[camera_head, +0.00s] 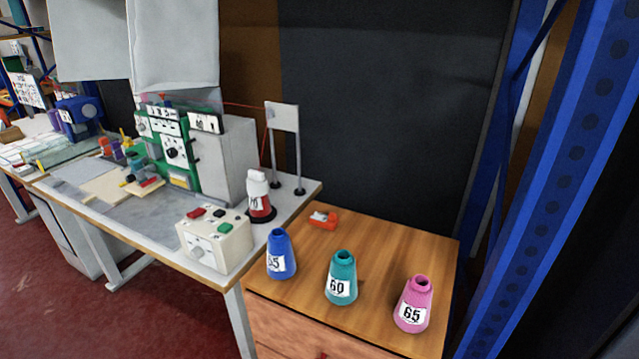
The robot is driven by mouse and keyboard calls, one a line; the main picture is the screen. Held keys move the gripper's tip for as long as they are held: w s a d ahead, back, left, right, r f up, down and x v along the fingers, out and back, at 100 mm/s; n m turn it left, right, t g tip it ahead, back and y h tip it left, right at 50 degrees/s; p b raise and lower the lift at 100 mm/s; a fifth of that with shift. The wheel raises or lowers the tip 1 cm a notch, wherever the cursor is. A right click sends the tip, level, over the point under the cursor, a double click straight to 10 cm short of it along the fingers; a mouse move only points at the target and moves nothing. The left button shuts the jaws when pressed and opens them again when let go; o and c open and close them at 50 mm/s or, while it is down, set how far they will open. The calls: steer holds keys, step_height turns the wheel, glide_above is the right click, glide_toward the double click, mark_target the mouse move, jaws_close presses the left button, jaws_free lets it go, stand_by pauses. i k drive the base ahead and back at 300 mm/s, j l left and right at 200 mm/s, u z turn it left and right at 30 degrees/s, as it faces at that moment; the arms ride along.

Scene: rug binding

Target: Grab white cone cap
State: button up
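A white cap (257,177) sits on top of a dark red cone (262,208) with a white number label. The cone stands upright near the right end of the grey work table, on what looks like a dark round base. My gripper does not show in this view.
A wooden cabinet top (390,235) to the right holds a blue cone (281,255), a teal cone (341,278), a pink cone (413,304) and a small orange item (323,220). A beige control box (214,240) stands before the capped cone; a green-and-grey machine (225,160) and a two-post stand (283,117) are behind.

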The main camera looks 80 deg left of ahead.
mark_target(257, 186)
steer(key=u, duration=3.2)
steer(key=i+u, duration=0.25)
steer(key=i, duration=0.3)
steer(key=i+u, duration=0.25)
steer(key=i, duration=0.3)
steer(key=i+j, duration=0.15)
steer(key=i, duration=0.25)
steer(key=l+u, duration=0.2)
